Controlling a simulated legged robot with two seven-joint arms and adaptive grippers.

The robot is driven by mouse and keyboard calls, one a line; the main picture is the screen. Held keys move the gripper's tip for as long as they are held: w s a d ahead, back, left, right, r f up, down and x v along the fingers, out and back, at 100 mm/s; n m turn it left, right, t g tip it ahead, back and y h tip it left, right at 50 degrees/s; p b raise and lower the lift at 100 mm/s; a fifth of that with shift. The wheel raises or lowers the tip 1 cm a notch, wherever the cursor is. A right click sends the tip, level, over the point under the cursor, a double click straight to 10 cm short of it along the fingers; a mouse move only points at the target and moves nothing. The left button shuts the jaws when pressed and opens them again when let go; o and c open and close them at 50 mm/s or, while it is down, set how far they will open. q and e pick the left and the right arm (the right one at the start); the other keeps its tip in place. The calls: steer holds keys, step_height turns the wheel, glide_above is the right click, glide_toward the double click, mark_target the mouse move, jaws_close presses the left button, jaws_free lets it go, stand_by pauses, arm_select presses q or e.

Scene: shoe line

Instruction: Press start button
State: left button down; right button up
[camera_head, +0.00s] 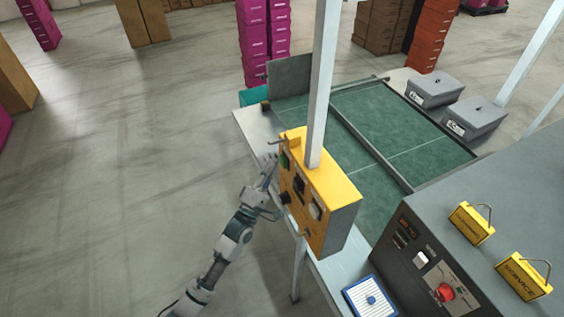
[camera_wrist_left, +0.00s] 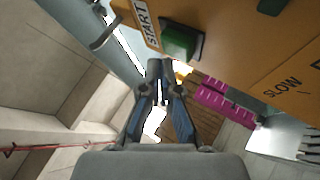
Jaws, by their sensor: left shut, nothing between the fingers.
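The yellow control box (camera_head: 325,202) is fixed to a grey post in the head view. Its green start button (camera_head: 284,160) is near the upper left of its front face. In the left wrist view the green button (camera_wrist_left: 182,38) sits beside a "START" label (camera_wrist_left: 146,22). My left gripper (camera_head: 270,165) is close to the box's front face, near the button. In the left wrist view its fingertips (camera_wrist_left: 160,68) are together, empty, just below the button in the picture. Whether they touch it I cannot tell. My right gripper is not in view.
A green conveyor belt (camera_head: 385,125) runs behind the box, with two grey lidded boxes (camera_head: 432,88) beside it. A dark machine panel with a red knob (camera_head: 445,292) stands at the lower right. A "SLOW" label (camera_wrist_left: 282,86) is also on the box. The floor at left is open.

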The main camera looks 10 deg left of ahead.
arm_select(q)
steer(key=shift+a, duration=0.15)
steer(key=shift+w+d, duration=0.2)
steer(key=shift+d, duration=0.1)
steer(key=shift+d, duration=0.1)
stand_by(0.4)
